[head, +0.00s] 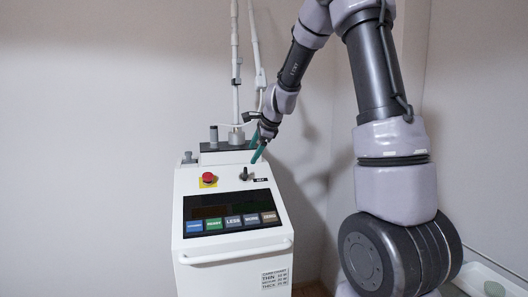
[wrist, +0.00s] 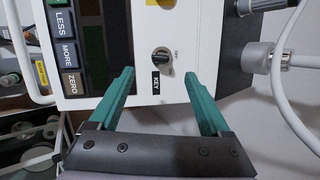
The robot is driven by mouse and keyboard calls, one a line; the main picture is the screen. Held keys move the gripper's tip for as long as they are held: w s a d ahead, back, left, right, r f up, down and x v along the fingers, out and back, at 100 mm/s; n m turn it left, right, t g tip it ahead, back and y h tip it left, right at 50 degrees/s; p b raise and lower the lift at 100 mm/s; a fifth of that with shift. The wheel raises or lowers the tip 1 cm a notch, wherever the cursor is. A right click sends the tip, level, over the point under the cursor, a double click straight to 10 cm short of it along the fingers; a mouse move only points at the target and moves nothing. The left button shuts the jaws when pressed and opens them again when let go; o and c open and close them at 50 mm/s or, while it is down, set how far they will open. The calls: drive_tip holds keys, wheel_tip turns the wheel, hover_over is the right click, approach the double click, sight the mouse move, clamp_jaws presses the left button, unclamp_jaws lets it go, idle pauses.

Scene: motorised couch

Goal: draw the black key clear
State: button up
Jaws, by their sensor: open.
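The black key (head: 245,173) stands in a round keyhole on the sloped top of the white machine (head: 190,187), just left of the small black KEY label (head: 261,180). In the wrist view the key (wrist: 161,58) shows beyond my fingertips and roughly midway between them in the picture, with the KEY label (wrist: 156,82) below it. My gripper (head: 256,152) has two green fingers, spread open and empty. It is above the key and apart from it. The gripper (wrist: 160,75) also shows in the wrist view, with nothing between its fingers.
A red button (head: 208,178) on a yellow plate sits left of the key. Below are a dark screen and several coloured buttons (head: 232,222), then a front handle (head: 236,253). White poles and a cable (head: 235,70) rise behind the machine, close to my gripper.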

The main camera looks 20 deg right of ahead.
sight(245, 169)
drive_tip(key=shift+m, duration=0.3)
drive_tip(key=x, duration=0.8)
drive_tip(key=d+x, duration=0.1)
drive_tip(key=x, duration=0.3)
drive_tip(key=shift+w, duration=0.1)
clamp_jaws()
